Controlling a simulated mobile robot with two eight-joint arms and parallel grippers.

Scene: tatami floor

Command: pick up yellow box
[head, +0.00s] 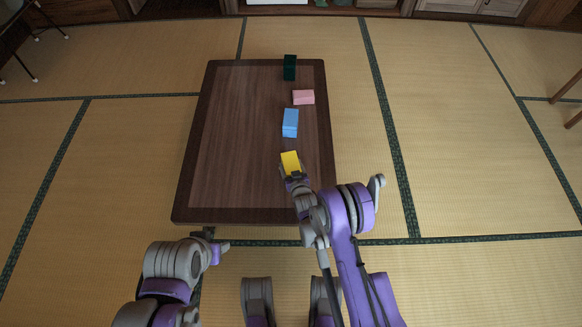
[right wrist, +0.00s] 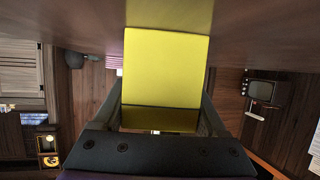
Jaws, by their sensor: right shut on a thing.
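The yellow box (head: 291,160) is near the right side of the low wooden table in the head view. My right gripper (head: 293,174) is shut on it from the near side. In the right wrist view the yellow box (right wrist: 165,70) fills the space between the two fingers of the right gripper (right wrist: 162,112). Whether the box touches the tabletop is hard to tell. My left gripper (head: 210,236) is low at the left, by the table's near edge. Its fingers are too small and dark to read.
On the wooden table (head: 235,130), beyond the yellow box, are a blue box (head: 290,122), a pink box (head: 303,97) and a dark green box (head: 290,67), roughly in a row. The table's left half is bare. Tatami floor (head: 470,160) is open to the right.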

